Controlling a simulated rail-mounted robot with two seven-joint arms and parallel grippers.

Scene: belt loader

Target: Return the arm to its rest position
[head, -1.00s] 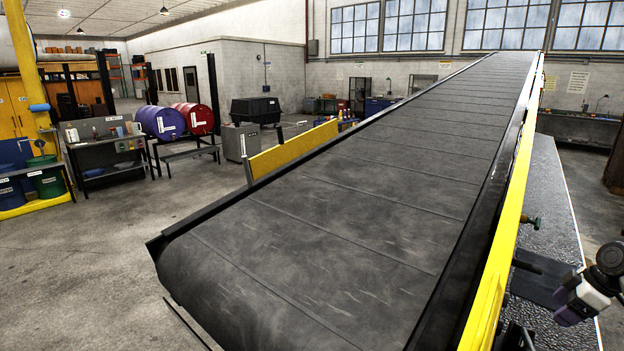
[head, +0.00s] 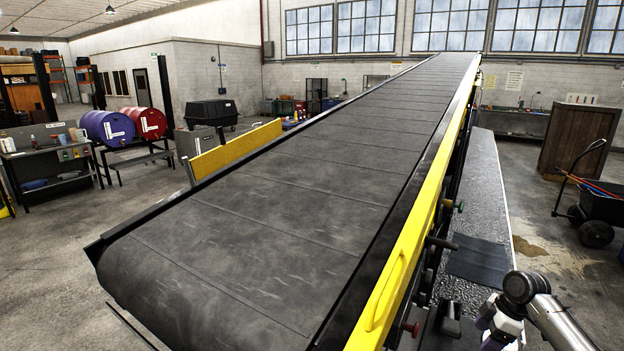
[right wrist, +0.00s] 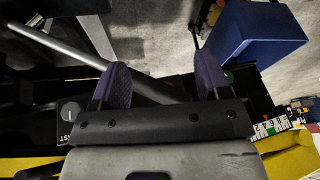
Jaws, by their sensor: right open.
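My right arm (head: 545,305) comes in at the bottom right of the head view, beside the yellow side rail of the belt loader. My left gripper is in neither view.
The belt loader's dark conveyor (head: 290,200) rises away to the back right. A yellow rail (head: 415,220) with knobs lines its right side. A dial (right wrist: 70,110) and a blue box (right wrist: 255,35) show near the gripper. A black cart (head: 600,205) stands at the far right.

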